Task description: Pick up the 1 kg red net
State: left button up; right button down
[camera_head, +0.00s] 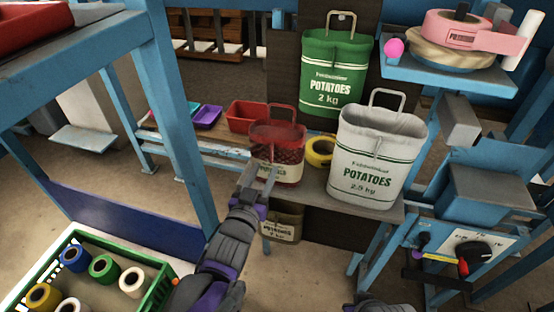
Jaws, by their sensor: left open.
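The red net (288,155) is a small sack with a red top, a mesh body and a pale label band. It stands upright on the grey bench (318,190), left of the larger sacks. My left gripper (257,181) is open at the lower left of the red net, its fingers pointing up toward it. One finger overlaps the net's left edge in the picture; I cannot tell whether they touch. The jaws hold nothing that I can see. My right gripper is not in view; only a dark part, likely of my right arm, shows at the bottom edge.
A white 2.5 kg potato sack (375,160) stands right of the net, a green 2 kg sack (333,70) behind. A yellow tape roll (320,151) lies between. A brown sack (282,227) is below the bench. A green crate (150,291) holds several rolls at lower left.

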aim_at(271, 156)
pick_arm(q)
jog(key=x, duration=0.5)
jog(key=shift+r, duration=0.15)
jog(key=shift+s, duration=0.1)
grip_shut()
dwell(1.1)
